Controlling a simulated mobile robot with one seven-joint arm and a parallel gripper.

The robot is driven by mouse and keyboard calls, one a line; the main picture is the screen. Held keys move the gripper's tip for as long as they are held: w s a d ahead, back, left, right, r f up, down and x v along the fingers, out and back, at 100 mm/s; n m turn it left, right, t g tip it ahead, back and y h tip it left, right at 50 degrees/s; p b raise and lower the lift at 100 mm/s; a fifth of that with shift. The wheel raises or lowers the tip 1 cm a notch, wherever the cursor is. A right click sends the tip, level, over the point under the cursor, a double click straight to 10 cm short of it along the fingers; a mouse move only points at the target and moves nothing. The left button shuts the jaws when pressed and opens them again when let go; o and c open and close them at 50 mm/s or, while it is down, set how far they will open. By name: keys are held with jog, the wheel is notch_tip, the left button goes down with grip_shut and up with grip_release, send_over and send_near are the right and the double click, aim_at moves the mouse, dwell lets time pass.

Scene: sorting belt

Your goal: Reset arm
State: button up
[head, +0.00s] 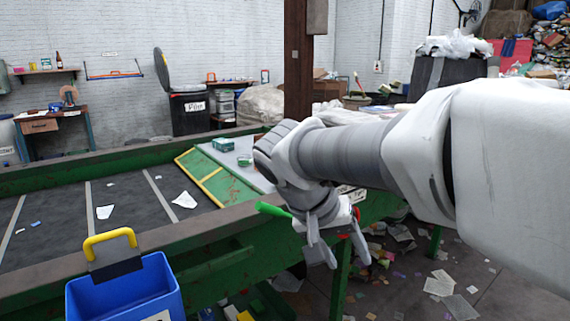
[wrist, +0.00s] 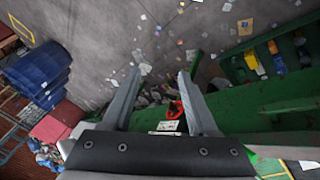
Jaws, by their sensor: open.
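My gripper (head: 337,246) is at the end of my arm, which reaches in from the right in the head view. It hangs beside the near end of the green sorting belt frame, pointing down. In the wrist view my gripper (wrist: 155,100) shows two grey fingers spread apart with nothing between them. Below the fingers lie the littered floor and a red item (wrist: 174,108) near the green frame. A green handle-like part shows just left of the gripper in the head view; I cannot tell what it belongs to.
The dark belt (head: 130,215) with scattered white scraps runs to the left inside a green frame (head: 215,265). A blue bin (head: 125,292) with a yellow handle stands at the near left. Paper litter (head: 440,284) covers the floor at right. Blue barrels (wrist: 38,75) show in the wrist view.

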jog(key=s+d+f+n+t+y+b, duration=0.1)
jog(key=s+d+f+y+b, duration=0.2)
jog(key=s, duration=0.4)
jog(key=s+d+f+n+t+y+b, duration=0.1)
jog(key=s+f+t+y, duration=0.1)
jog(key=s+f, duration=0.45)
notch_tip(320, 180, up, 23)
jog(key=p, duration=2.2)
jog(key=shift+s+r+n, duration=0.15)
jog(key=shift+s+n, duration=0.05)
jog(key=shift+n, duration=0.1)
